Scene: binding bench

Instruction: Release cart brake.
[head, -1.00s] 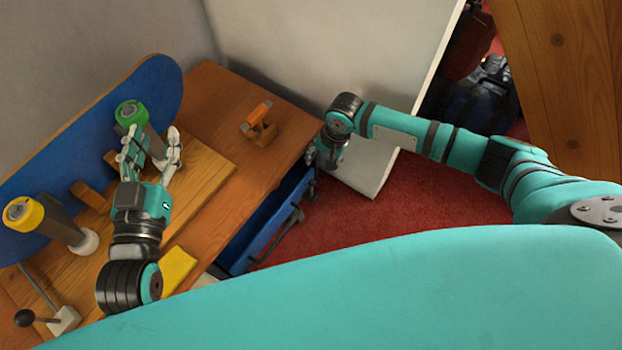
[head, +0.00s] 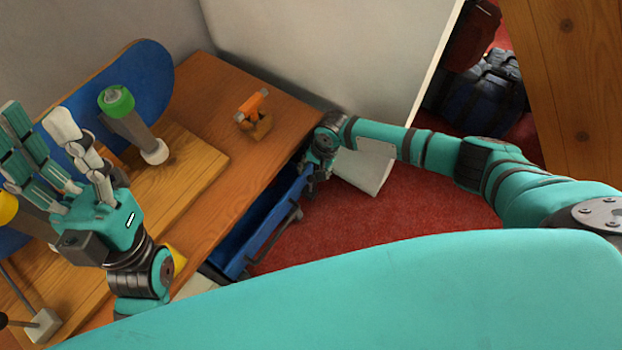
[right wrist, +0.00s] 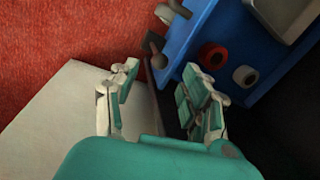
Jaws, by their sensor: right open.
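The blue cart-like unit (head: 262,226) with a dark bar handle stands at the bench's front edge. In the right wrist view its blue face (right wrist: 252,20) carries a red ring-shaped fitting (right wrist: 212,56) and a pale knob (right wrist: 245,76). A dark round-ended rod (right wrist: 156,42) lies beyond the fingers. No part is clearly identifiable as the brake. My right gripper (right wrist: 160,76) is open and empty beside the blue unit; it also shows in the head view (head: 314,178), partly hidden. My left gripper (head: 40,122) is open and empty above the left of the bench.
A green-capped post (head: 118,101), an orange-handled tool (head: 254,104) and a blue curved board (head: 140,75) are on the bench (head: 205,100). A lever base (head: 42,326) is at lower left. A pale panel (head: 340,50) stands behind my right arm. Red carpet (head: 400,205) is open floor.

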